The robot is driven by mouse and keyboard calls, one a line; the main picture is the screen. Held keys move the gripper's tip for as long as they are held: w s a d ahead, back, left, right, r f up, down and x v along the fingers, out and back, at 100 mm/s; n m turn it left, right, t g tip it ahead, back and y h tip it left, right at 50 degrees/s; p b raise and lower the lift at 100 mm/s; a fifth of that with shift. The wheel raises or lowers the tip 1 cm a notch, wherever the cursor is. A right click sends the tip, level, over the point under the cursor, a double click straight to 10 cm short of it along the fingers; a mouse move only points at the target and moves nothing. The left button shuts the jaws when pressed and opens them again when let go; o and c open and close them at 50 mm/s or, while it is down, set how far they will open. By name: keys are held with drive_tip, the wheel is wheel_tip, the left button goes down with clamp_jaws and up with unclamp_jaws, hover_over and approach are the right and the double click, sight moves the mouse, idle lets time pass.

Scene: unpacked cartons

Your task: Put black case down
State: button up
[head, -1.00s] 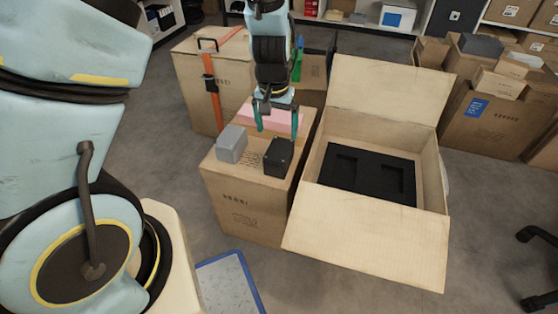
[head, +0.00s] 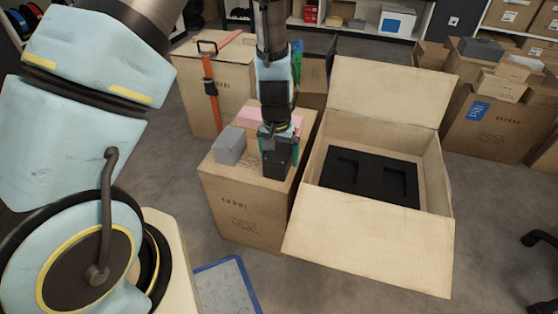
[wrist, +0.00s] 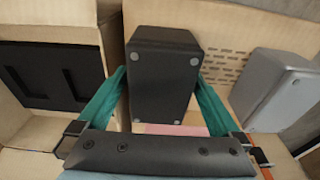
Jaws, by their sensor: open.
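The black case (head: 277,169) stands on top of a closed carton (head: 245,210), near its right edge. My gripper (head: 279,150) is down at the case, pointing downward. In the wrist view the case (wrist: 163,75) sits between the two teal fingers of my gripper (wrist: 160,76), one on each side. The fingers are open; whether either one touches the case I cannot tell. In the head view my gripper hides the upper part of the case.
A grey box (head: 230,146) and a pink block (head: 285,121) share the carton top. To the right stands an open carton (head: 390,235) with a black insert (head: 370,178) that has recesses. A strapped carton (head: 225,85) stands behind left. Grey floor lies in front.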

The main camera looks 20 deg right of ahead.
drive_tip(key=shift+r, duration=0.1)
clamp_jaws()
idle(0.7)
